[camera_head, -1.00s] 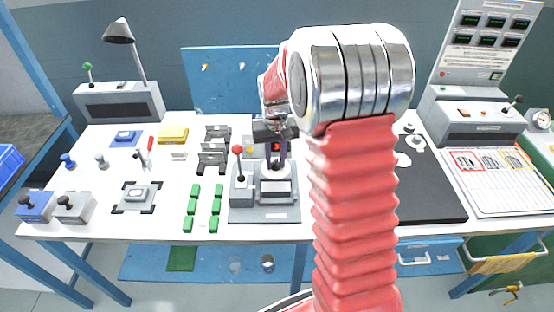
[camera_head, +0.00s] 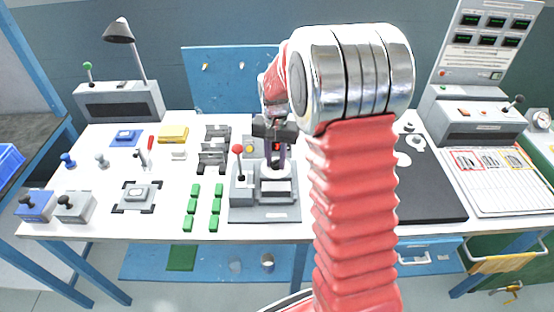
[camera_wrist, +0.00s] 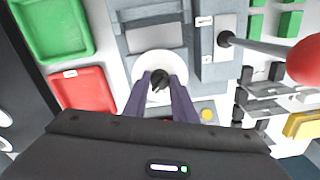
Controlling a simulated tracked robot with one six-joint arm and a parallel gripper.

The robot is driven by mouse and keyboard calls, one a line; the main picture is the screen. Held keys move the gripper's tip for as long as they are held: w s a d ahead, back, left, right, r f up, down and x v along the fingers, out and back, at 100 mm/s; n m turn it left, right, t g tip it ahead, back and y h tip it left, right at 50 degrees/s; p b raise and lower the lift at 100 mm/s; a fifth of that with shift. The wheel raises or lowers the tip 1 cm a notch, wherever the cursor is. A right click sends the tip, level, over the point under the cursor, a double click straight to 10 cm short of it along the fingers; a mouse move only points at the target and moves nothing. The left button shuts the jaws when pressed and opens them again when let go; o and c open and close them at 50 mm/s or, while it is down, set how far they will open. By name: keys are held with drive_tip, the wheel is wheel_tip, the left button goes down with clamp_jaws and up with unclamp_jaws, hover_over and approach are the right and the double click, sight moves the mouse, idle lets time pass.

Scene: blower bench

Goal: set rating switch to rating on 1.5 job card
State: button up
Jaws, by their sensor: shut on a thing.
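A grey fixture (camera_head: 247,214) stands at the middle of the bench. On it is a round white dial (camera_wrist: 142,67) with a small black knob (camera_wrist: 161,78), which looks like the rating switch. My gripper (camera_head: 275,163) reaches down over the dial. In the wrist view its two purple fingers (camera_wrist: 163,83) are closed on the knob from both sides. The dial's markings and the knob's pointing direction cannot be read. Several job cards (camera_head: 466,160) lie on a board at the right, some framed red or yellow; their text is too small to read.
A red-balled lever (camera_head: 238,150) stands just left of the dial, and its ball shows close in the wrist view (camera_wrist: 305,62). Green blocks (camera_head: 193,207) lie further left. A black mat (camera_head: 430,190) lies to the right. Red (camera_wrist: 83,92) and green (camera_wrist: 52,28) trays show in the wrist view.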

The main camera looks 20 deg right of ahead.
drive_tip(key=shift+d+m, duration=0.15)
drive_tip(key=shift+m, duration=1.05)
drive_tip(key=o, duration=1)
